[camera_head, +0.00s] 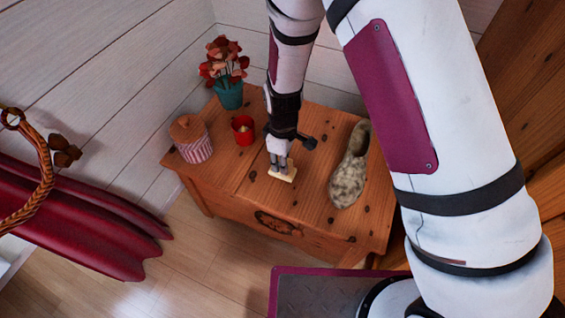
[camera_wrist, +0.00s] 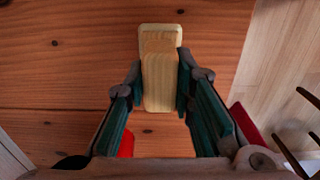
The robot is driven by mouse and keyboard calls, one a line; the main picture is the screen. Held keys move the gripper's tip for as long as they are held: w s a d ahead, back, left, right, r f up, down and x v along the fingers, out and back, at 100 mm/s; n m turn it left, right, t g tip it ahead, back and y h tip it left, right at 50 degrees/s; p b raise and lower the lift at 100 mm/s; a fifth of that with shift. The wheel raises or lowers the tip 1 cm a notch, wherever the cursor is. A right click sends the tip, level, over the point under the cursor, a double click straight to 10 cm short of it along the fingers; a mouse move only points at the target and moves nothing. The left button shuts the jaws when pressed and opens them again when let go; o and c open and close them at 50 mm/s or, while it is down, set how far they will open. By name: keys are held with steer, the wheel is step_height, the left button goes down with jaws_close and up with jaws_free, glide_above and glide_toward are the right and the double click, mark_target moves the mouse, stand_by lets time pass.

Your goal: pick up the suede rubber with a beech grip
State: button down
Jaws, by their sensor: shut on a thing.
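The suede rubber with a beech grip (camera_wrist: 160,80) is a pale wooden block with a raised grip along its middle. In the head view the rubber (camera_head: 284,174) shows as a small pale piece at the front middle of the wooden chest top. My gripper (camera_head: 279,164) points down at it from above. In the wrist view my gripper (camera_wrist: 160,88) has one finger on each side of the raised grip and is shut on it. I cannot tell whether the block touches the wood below. The rubber's underside is hidden.
On the wooden chest (camera_head: 235,170) a mottled slipper (camera_head: 350,168) lies right of my gripper. A red cup (camera_head: 243,130), a striped jar (camera_head: 191,140) and a teal pot with red flowers (camera_head: 229,93) stand to the left. A red sled-like object (camera_head: 85,220) is at far left.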

steer(key=shift+s+d+r+p, duration=0.1)
steer(key=shift+s+r+p, duration=0.1)
steer(key=shift+r, duration=0.35)
steer(key=shift+s+d+r+p, duration=0.1)
steer(key=shift+s+r+p, duration=0.1)
steer(key=shift+r, duration=0.35)
steer(key=s+d+p, duration=0.1)
steer(key=s+d, duration=0.1)
steer(key=s, duration=0.5)
steer(key=s+d+r+p, duration=0.1)
steer(key=s+d, duration=0.2)
steer(key=s, duration=0.4)
steer(key=shift+s+d+r, duration=0.1)
